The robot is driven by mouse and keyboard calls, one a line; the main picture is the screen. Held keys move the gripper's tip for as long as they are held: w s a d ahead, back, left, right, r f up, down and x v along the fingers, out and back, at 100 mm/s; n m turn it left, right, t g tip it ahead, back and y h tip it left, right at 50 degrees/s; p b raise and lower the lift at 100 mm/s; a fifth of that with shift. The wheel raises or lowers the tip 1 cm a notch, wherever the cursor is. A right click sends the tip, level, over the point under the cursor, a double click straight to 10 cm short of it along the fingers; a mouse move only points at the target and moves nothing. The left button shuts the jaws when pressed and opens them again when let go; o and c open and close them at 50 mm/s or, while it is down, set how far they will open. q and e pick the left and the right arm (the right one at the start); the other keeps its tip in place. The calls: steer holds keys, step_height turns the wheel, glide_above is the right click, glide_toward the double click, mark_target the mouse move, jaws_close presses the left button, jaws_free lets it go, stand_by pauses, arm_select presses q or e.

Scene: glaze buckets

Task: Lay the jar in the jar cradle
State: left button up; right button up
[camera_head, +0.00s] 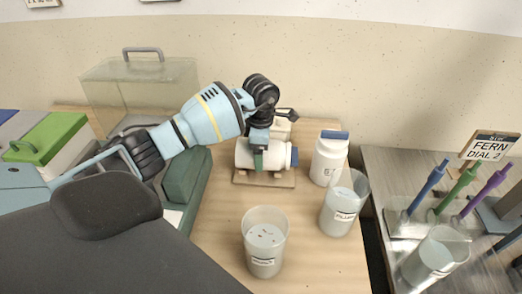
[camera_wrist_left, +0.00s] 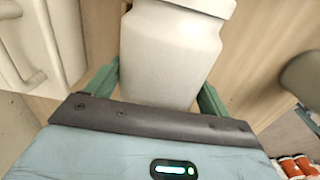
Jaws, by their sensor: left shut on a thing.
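The white jar (camera_head: 244,153) lies on its side, its blue lid (camera_head: 294,157) toward the right. It is over the wooden jar cradle (camera_head: 263,182); whether it rests on the cradle or hangs just above it, I cannot tell. My left gripper (camera_head: 258,160) reaches down from above and is shut on the jar's middle. In the left wrist view the jar's pale body (camera_wrist_left: 170,50) sits between the two green fingers of the gripper (camera_wrist_left: 158,88). My right gripper is not in view.
A second white jar (camera_head: 327,163) with a blue lid stands right of the cradle. Clear cups (camera_head: 264,250) (camera_head: 338,215) stand in front. A cream object (camera_head: 281,130) is behind the gripper. A clear tank (camera_head: 140,85) and dark green block (camera_head: 186,178) stand left.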

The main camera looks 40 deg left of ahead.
arm_select(q)
steer(key=shift+r, duration=0.15)
steer(key=o, duration=1.2)
steer(key=shift+s, duration=0.1)
steer(key=shift+r, duration=3.85)
